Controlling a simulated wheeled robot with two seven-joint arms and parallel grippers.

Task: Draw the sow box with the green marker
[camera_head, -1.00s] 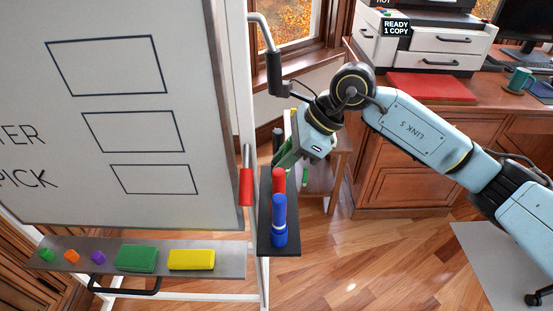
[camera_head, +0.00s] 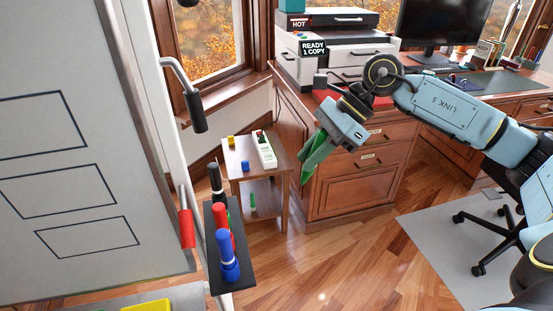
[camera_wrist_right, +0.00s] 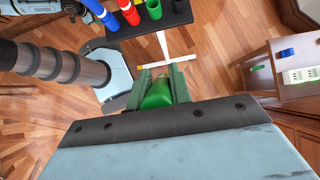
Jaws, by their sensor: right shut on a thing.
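My right gripper (camera_head: 312,160) is shut on the green marker (camera_wrist_right: 157,92) and holds it in the air, right of the marker holder, clear of the board. The marker shows between the fingers in the right wrist view; in the head view it is hard to tell from the greenish fingers. The whiteboard (camera_head: 75,165) at the left carries several outlined boxes, including a top one (camera_head: 42,125), a middle one (camera_head: 65,190) and a bottom one (camera_head: 87,237); they look empty. No word labels are in view, so I cannot tell which is the sow box. My left gripper is not in view.
The dark marker holder (camera_head: 240,278) beside the board bears black, red and blue markers (camera_head: 228,258) and a small green cylinder (camera_wrist_right: 153,9). A black-gripped handle (camera_head: 196,112) and red handle (camera_head: 186,229) project nearby. A small side table (camera_head: 240,165) and desk (camera_head: 365,165) stand behind.

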